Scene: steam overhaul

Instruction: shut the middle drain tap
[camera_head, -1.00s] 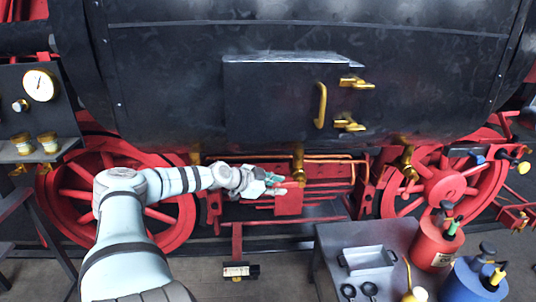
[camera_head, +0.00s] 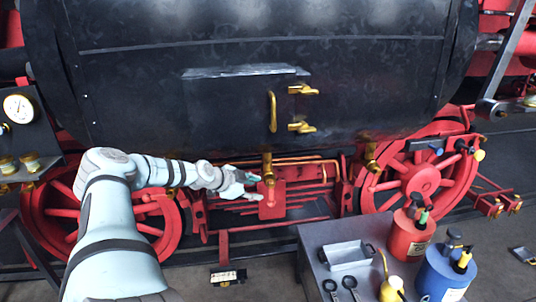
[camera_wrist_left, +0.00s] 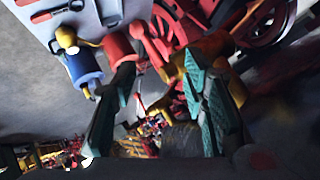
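The middle drain tap (camera_head: 268,167) is a brass fitting hanging under the black boiler in the head view. Its lever position cannot be told. My left gripper (camera_head: 257,187) is just below and left of it, fingers apart, one above the other. Contact with the tap cannot be told. In the left wrist view the two green-padded fingers of the left gripper (camera_wrist_left: 162,105) are well apart. A blurred brass shape (camera_wrist_left: 203,48) shows behind the right finger; I cannot tell if it is the tap. Nothing clearly sits between the fingers. My right gripper is not in view.
Other brass taps hang at left (camera_head: 173,172) and right (camera_head: 371,155), near the red wheels. Copper pipes (camera_head: 310,160) run behind the middle tap. A grey table (camera_head: 312,240) at front right bears a tray (camera_head: 346,255), a red can (camera_head: 408,238) and a blue can (camera_head: 445,272).

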